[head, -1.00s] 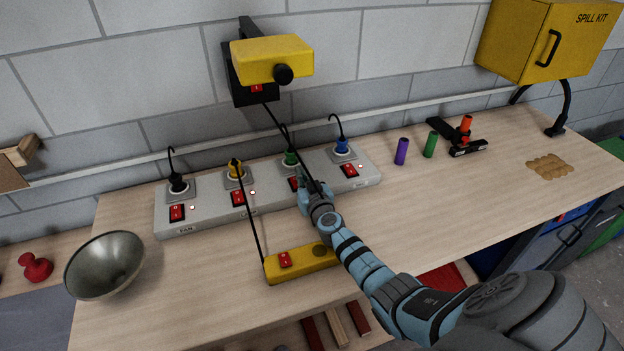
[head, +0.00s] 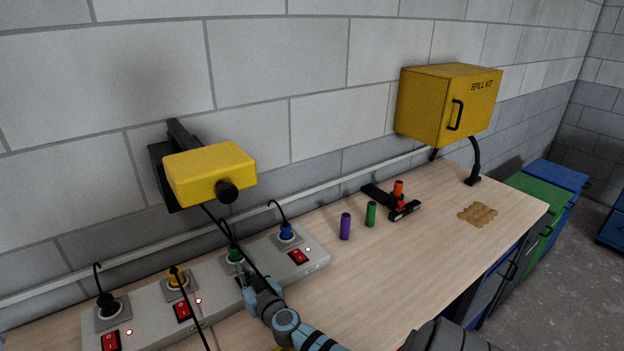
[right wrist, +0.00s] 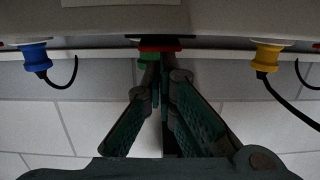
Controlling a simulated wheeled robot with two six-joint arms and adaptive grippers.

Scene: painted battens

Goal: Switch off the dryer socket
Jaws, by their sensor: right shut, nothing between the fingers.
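The grey socket strip (head: 212,308) lies along the back of the bench and carries black (head: 107,305), yellow (head: 177,278), green (head: 234,255) and blue (head: 286,232) plugs. Red rocker switches sit by the black (head: 111,341), yellow (head: 183,311) and blue (head: 298,257) plugs, each with a small light beside it. My right gripper (head: 243,275) is shut and empty at the green plug's switch, which it hides in the head view. In the right wrist view its tips meet at or very near that red switch (right wrist: 172,49); contact is unclear. No dryer label is readable. My left gripper is out of view.
A yellow box (head: 210,173) on a black wall mount hangs above the strip, its black cable crossing down beside my right gripper. Purple (head: 345,227) and green (head: 370,214) cylinders and a black clamp (head: 402,208) stand to the right.

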